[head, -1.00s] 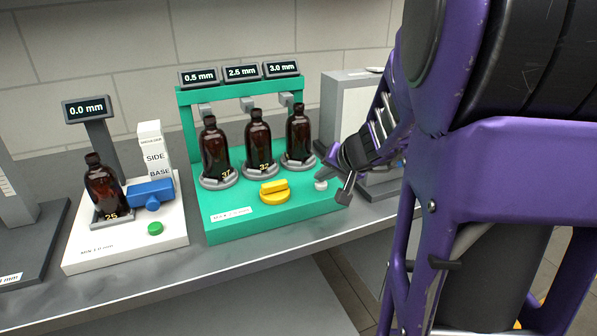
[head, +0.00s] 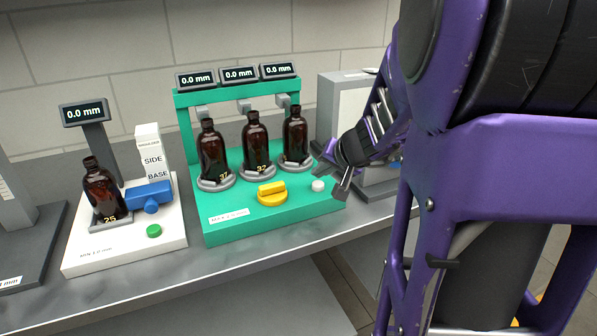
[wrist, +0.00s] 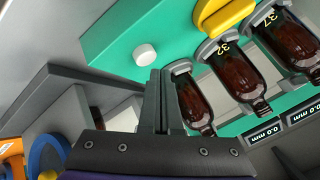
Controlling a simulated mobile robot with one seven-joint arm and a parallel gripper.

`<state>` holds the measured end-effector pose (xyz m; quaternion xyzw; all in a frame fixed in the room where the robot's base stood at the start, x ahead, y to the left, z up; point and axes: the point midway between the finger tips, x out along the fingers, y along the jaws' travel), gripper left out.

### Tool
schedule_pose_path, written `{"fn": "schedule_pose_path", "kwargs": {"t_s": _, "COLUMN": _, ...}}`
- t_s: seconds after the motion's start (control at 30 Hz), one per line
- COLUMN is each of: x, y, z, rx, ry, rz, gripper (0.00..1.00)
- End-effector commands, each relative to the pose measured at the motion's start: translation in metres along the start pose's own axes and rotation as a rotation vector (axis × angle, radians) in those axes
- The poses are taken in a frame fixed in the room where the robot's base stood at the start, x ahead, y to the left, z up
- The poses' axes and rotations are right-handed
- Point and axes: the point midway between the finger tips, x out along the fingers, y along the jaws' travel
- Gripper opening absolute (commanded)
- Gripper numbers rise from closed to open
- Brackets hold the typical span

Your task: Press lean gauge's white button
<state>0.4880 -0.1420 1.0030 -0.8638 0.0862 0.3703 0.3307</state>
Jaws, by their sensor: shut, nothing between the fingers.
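The green gauge (head: 225,213) holds three amber bottles (head: 212,155) in grey round seats, and its three displays (head: 238,74) each read 0.0 mm. Its white button (head: 318,185) is at the right of the base's front, right of the yellow knob (head: 271,194). My gripper (head: 343,192) is shut and empty, just right of the white button, with a small gap in the head view. In the wrist view, the closed fingertips (wrist: 157,72) point near the white button (wrist: 145,54), which stands clear of them. Nothing hides the button.
A white gauge (head: 120,248) on the left has one amber bottle (head: 104,192), a blue clamp (head: 150,195), a green button (head: 154,231) and a 0.0 mm display. A grey box-like device (head: 340,95) stands behind my gripper. The bench's front strip (head: 200,277) is clear.

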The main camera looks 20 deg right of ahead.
Motion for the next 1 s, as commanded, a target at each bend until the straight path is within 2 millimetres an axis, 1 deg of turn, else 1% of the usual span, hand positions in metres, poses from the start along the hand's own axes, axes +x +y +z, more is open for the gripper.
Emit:
{"fn": "schedule_pose_path", "kwargs": {"t_s": 0.27, "x": -0.001, "y": -0.001, "z": -0.001, "rx": 0.000, "ry": 0.000, "rz": 0.000, "gripper": 0.00}}
{"fn": "schedule_pose_path", "kwargs": {"t_s": 0.37, "x": -0.005, "y": -0.003, "z": -0.004, "rx": -0.001, "ry": 0.001, "rz": 0.000, "gripper": 0.00}}
{"fn": "schedule_pose_path", "kwargs": {"t_s": 0.8, "x": -0.034, "y": -0.025, "z": -0.025, "rx": -0.001, "ry": 0.001, "rz": 0.000, "gripper": 0.00}}
{"fn": "schedule_pose_path", "kwargs": {"t_s": 1.0, "x": -0.035, "y": -0.025, "z": -0.025, "rx": 0.001, "ry": 0.000, "rz": 0.000, "gripper": 0.00}}
